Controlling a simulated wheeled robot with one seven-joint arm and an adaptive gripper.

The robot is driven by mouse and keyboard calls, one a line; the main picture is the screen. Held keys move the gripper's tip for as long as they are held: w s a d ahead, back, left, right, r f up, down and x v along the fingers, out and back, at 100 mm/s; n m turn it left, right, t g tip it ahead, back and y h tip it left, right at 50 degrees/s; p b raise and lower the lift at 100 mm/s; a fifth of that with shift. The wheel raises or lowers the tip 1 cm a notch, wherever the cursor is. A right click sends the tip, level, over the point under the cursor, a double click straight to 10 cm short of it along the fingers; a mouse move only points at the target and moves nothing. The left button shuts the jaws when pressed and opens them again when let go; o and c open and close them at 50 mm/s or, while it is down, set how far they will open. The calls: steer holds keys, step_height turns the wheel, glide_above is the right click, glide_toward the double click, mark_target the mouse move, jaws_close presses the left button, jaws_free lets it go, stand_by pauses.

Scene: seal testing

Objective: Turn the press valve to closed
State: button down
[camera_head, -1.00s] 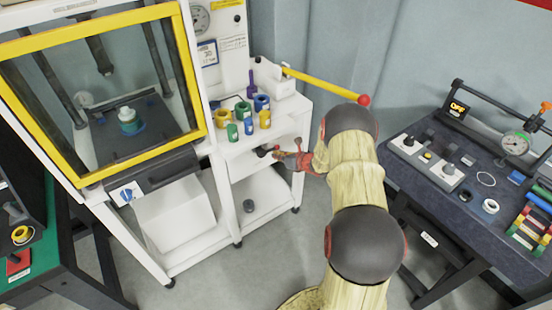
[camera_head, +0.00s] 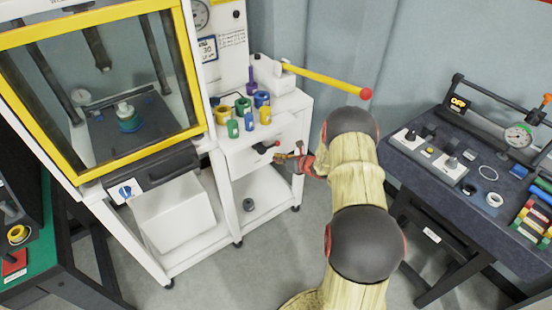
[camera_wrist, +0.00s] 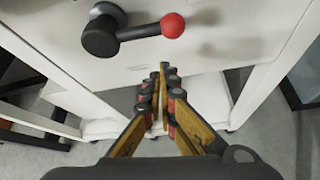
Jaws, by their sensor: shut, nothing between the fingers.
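The press valve (camera_wrist: 101,33) is a black round hub with a black lever ending in a red ball (camera_wrist: 172,25). It sits on the white front panel of the stand beside the press. In the wrist view the lever points right, nearly level. The valve also shows in the head view (camera_head: 262,148), with its red ball just left of my gripper (camera_head: 284,157). My gripper (camera_wrist: 164,70) is shut and empty. In the wrist view its fingertips are below the lever in the picture, apart from the ball.
The press (camera_head: 100,195) with a yellow-framed window stands at left. Several coloured cylinders (camera_head: 233,128) and a white block with a yellow bar (camera_head: 325,78) are on the stand's top. A dark bench (camera_head: 465,205) is at right. Floor is free between.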

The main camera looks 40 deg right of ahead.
steer(key=a+p+v, duration=0.1)
steer(key=p+v, duration=0.2)
steer(key=v, duration=0.6)
steer(key=shift+s+d+p, duration=0.2)
steer(key=shift+s+p, duration=0.1)
steer(key=shift+s, duration=0.25)
steer(key=s+a+f+n+g+y, duration=0.2)
steer(key=s+a+n+y, duration=0.15)
steer(key=a+n, duration=0.3)
steer(key=s+a+r+n+g+y, duration=0.2)
steer(key=s+a+r+n+g, duration=0.3)
steer(key=s+a+r+n, duration=0.6)
steer(key=s+a+r+n+h, duration=0.2)
steer(key=s+a+r+n, duration=0.3)
steer(key=r, duration=0.3)
steer(key=s+a+r+n+h, duration=0.2)
steer(key=s+a+r+n, duration=0.2)
steer(key=r+n, duration=0.4)
steer(key=s+a+r+n+h, duration=0.3)
steer(key=s+a+r+n, duration=0.2)
steer(key=s+r+n, duration=0.1)
step_height(320, 180, up, 2)
steer(key=shift+a+r+n+t, duration=0.2)
steer(key=shift+a+n+t, duration=0.1)
steer(key=shift+n+t, duration=0.15)
